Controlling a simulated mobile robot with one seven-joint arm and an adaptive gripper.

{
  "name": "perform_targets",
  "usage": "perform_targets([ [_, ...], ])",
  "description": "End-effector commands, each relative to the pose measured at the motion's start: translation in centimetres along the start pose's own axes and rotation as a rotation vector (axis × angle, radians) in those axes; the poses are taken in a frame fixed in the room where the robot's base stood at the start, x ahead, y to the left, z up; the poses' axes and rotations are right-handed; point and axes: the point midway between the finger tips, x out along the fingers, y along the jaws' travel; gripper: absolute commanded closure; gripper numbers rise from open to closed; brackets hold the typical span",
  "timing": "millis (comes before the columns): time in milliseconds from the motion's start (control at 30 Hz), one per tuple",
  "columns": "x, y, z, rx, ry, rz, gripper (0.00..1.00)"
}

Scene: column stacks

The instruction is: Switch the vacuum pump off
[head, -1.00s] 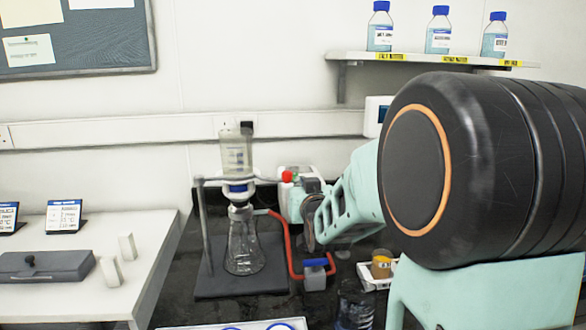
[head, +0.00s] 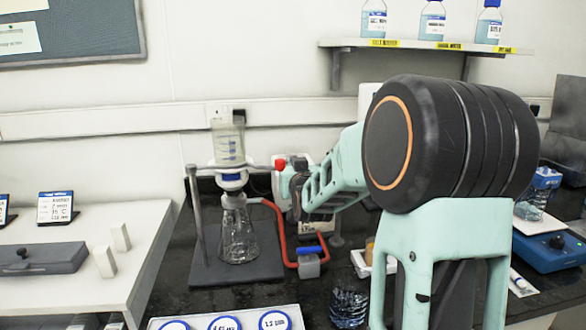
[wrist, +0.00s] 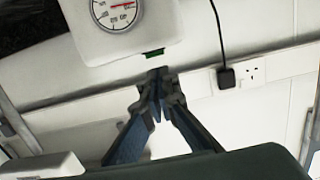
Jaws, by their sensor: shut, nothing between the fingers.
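In the wrist view the pump (wrist: 100,42) shows a round dial gauge with a red needle. A small green part (wrist: 153,53), perhaps its switch, sits on its edge. My gripper (wrist: 158,82) is shut and empty, its tips just short of the green part in that picture; I cannot tell whether they touch. In the head view my gripper (head: 298,174) is beside the pump, partly hidden by my arm.
A glass flask (head: 238,238) with a funnel stands on a dark stand, left of the pump. A red hose (head: 281,232) runs to a blue-topped valve (head: 309,262). Lidded jars stand in front. A wall socket (wrist: 252,73) and black cable show in the wrist view.

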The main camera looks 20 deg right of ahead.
Motion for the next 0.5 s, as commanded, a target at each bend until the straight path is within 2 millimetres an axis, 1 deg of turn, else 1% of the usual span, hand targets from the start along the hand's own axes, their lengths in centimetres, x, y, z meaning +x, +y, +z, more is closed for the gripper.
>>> perform_targets([
  [33,0.9,0.0,0.0,0.002,0.0,-0.001,1.0],
  [200,3.0,-0.1,0.0,0.001,0.0,-0.002,1.0],
  [333,3.8,-0.1,0.0,0.001,0.0,-0.002,1.0],
  [500,4.2,-0.1,-0.1,0.0,0.001,-0.001,1.0],
])
